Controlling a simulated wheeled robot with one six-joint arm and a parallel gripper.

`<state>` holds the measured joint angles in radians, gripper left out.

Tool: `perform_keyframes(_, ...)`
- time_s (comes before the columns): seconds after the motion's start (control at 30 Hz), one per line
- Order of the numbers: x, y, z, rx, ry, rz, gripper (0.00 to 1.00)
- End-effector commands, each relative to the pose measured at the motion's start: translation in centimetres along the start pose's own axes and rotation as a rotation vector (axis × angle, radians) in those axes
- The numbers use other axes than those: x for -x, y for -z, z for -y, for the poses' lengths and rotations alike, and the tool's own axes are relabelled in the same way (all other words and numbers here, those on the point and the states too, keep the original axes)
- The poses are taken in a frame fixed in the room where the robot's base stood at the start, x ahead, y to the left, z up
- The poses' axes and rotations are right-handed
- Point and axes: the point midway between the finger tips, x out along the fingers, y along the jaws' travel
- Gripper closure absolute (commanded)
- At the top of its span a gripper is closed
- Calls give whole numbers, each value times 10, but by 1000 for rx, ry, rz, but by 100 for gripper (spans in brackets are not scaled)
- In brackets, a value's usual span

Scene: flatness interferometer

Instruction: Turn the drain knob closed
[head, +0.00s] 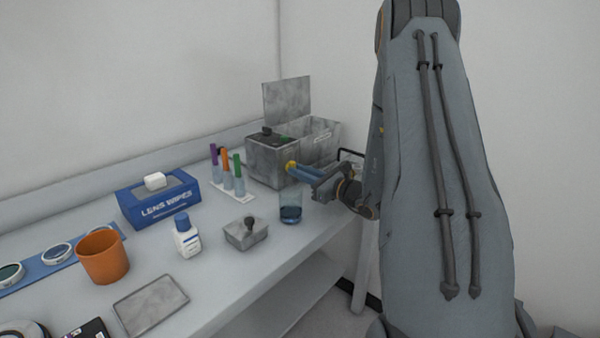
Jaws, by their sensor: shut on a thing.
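A grey metal tank unit (271,165) with its lid (287,99) standing open is at the far end of the bench. My gripper (292,167) reaches in from the right to the unit's front side. Its blue fingers are shut at the place of the drain knob, which they hide. The knob's turn angle cannot be seen. A clear beaker (290,207) with dark blue liquid stands on the bench just below my gripper.
Near the beaker are a small grey box with a dark knob (246,234), a white bottle with a blue cap (187,238) and a rack of colored-capped tubes (232,190). A blue wipes box (157,200) and an orange cup (103,257) stand farther left.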

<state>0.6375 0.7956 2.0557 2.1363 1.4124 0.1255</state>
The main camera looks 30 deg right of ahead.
Motion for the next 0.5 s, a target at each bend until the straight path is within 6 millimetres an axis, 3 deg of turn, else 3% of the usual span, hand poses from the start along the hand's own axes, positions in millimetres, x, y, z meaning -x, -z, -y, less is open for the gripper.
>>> perform_keyframes(0.5,0,1,0,-136,0,-2,100)
